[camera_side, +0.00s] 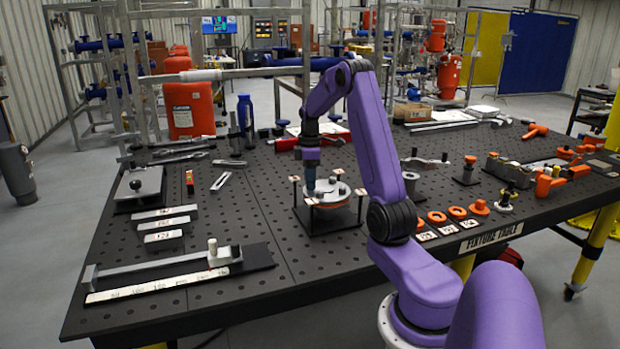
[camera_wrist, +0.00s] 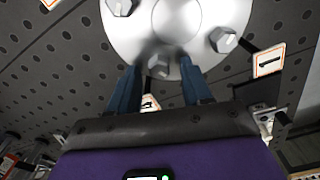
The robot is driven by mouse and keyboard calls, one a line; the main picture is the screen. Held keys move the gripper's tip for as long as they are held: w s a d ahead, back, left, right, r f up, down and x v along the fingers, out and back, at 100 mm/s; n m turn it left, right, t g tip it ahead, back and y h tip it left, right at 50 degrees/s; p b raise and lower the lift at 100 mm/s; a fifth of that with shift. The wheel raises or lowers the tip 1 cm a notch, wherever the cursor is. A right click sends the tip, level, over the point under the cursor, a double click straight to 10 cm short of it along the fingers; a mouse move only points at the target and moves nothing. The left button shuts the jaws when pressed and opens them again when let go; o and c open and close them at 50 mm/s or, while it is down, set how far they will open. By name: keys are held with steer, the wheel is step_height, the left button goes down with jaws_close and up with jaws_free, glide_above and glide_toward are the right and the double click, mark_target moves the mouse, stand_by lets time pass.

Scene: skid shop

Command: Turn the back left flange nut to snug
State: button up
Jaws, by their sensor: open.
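The grey round flange (camera_side: 327,192) sits on an orange ring over a black base on the fixture table. In the wrist view the flange (camera_wrist: 176,20) fills the top, with hex nuts near its rim. One nut (camera_wrist: 158,66) lies between the fingertips of my open gripper (camera_wrist: 160,72); I cannot tell whether either finger touches it. Two other nuts show, one at upper left (camera_wrist: 120,7) and one at right (camera_wrist: 223,39). In the side view my gripper (camera_side: 311,184) points down at the flange's left part and hides the nut there.
Small numbered tags (camera_wrist: 268,62) stand around the flange. Perforated table (camera_side: 265,300) in front of the flange is clear.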

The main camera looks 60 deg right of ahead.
jaws_close()
steer(key=shift+m, duration=0.4)
steer(key=m, duration=0.6)
steer(key=shift+d, duration=0.1)
steer(key=m, duration=0.6)
steer(key=shift+d+r+m, duration=0.1)
steer(key=shift+d+m, duration=0.05)
steer(key=shift+m, duration=0.25)
stand_by(0.3)
jaws_free()
